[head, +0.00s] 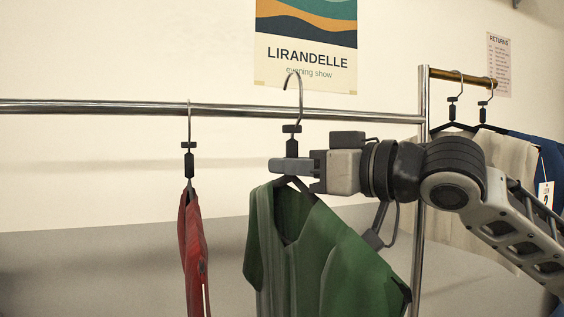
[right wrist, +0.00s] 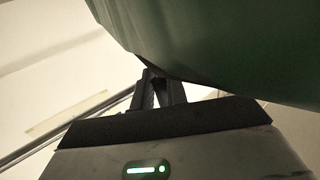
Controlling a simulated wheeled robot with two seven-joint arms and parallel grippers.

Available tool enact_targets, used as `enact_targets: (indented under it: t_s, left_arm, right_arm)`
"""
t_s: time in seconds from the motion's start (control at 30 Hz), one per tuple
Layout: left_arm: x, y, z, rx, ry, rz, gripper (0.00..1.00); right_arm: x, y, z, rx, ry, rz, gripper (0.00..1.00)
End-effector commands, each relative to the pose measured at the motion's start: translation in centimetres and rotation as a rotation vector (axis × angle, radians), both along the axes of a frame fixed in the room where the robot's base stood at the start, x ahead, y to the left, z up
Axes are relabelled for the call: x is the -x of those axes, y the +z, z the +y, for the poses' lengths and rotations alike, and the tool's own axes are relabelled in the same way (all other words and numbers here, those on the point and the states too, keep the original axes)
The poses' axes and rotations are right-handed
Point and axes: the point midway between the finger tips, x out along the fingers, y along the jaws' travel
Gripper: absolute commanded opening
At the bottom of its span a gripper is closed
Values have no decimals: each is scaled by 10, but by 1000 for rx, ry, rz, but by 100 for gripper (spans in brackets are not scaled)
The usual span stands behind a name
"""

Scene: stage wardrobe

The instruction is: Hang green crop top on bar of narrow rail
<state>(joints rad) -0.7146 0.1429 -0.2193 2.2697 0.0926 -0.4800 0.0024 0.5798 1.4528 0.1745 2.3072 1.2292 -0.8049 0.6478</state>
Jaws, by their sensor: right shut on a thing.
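The green crop top (head: 320,250) hangs from a hanger with a dark neck and a metal hook (head: 300,95). My right gripper (head: 290,166) is shut on the hanger's neck, just above the top's neckline. The hook rises in front of the long chrome bar (head: 240,108), with its curve and tip above the bar's height. I cannot tell whether the hook touches the bar. In the right wrist view, the green cloth (right wrist: 220,45) covers the upper right, and the fingers (right wrist: 160,88) are partly dark. My left gripper is not in view.
A red garment (head: 193,250) hangs on the chrome bar to the left, with bare bar either side of it. At right, a brass-coloured bar (head: 440,74) carries a beige garment (head: 505,160) and a blue one (head: 553,160). An upright post (head: 418,250) stands behind my right arm.

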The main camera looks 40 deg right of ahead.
Motion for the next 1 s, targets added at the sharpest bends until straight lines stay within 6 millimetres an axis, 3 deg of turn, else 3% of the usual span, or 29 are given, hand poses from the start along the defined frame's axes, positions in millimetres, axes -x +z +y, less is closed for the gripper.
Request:
enact_targets:
  t_s: [0.1,0.23,1.0]
  left_arm:
    - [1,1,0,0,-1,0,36]
    - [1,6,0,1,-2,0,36]
    - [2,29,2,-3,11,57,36]
  right_arm:
    - [12,12,1,0,-3,-1,0]
    - [9,15,0,-3,-3,2,0]
    - [-50,17,-14,-6,-2,0,0]
